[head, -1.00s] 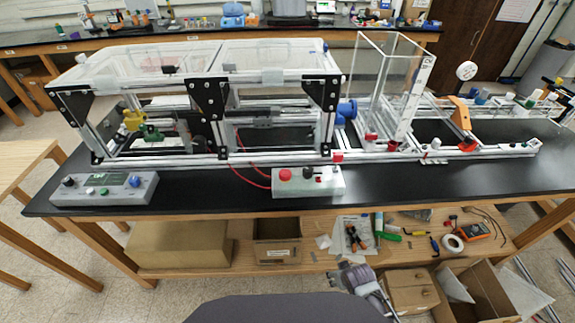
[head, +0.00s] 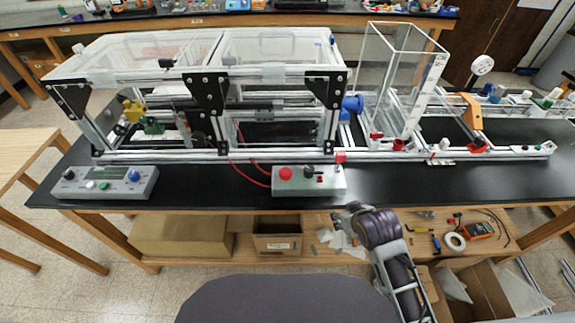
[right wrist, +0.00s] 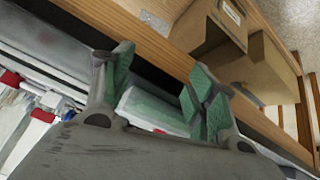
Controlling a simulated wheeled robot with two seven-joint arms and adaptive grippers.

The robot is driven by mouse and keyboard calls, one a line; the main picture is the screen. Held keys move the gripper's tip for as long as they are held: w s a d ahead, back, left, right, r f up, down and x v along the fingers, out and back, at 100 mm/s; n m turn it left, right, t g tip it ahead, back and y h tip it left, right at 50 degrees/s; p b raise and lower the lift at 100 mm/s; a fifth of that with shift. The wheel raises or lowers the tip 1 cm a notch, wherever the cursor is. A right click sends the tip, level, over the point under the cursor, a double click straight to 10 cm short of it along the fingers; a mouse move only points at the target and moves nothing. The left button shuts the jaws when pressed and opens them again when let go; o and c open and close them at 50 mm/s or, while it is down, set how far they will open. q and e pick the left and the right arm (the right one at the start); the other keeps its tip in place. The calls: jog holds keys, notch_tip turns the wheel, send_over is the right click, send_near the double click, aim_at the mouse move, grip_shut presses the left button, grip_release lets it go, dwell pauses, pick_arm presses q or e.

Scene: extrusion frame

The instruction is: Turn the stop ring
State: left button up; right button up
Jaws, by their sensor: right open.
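A grey control box (head: 308,181) sits near the front edge of the black bench top. I cannot tell which part is the stop ring; no ring shows clearly. My right gripper (head: 351,211) is at the bench's front edge, below and right of the control box. In the right wrist view my right gripper (right wrist: 160,92) is open, its green-padded fingers apart and nothing held. A pale box end shows beyond the fingers. My left gripper is out of view.
A framed extrusion rig (head: 215,155) with clear covers stands behind the control box. A clear upright box (head: 398,85) stands to its right. A second control panel (head: 105,184) is at left. The bench front strip between the panels is clear. Cardboard boxes (head: 278,238) are underneath.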

jog(key=w+a+r+n+t+y, duration=0.1)
jog(key=w+a+r+n+t, duration=0.45)
jog(key=w+r, duration=0.75)
jog(key=w+a+r+n+t+y, duration=0.2)
jog(key=a+r+n+t+y, duration=0.35)
jog(key=a+r, duration=0.95)
jog(key=s+a+r+n+g+y, duration=0.4)
jog(key=s+a+r+n+y, duration=0.2)
jog(key=a+r+n+y, duration=0.65)
jog(key=s+a+f+n+g+y, duration=0.25)
jog(key=s+a+n+g, duration=0.7)
jog(key=n+g, duration=0.8)
jog(key=d+f+n+g+h, duration=0.1)
jog(key=d+f+n+h, duration=0.3)
jog(key=f+n+h, duration=0.95)
jog(key=w+d+f+t+h, duration=0.2)
jog(key=w+d+h, duration=0.2)
jog(key=d, duration=0.6)
jog(key=w+d+f+m+t+h, duration=0.1)
jog(key=w+d+h, duration=0.3)
jog(key=w+d, duration=0.5)
jog(key=shift+w+d+f+t, duration=0.3)
jog(key=shift+d+f+t, duration=0.25)
jog(key=shift+d, duration=0.2)
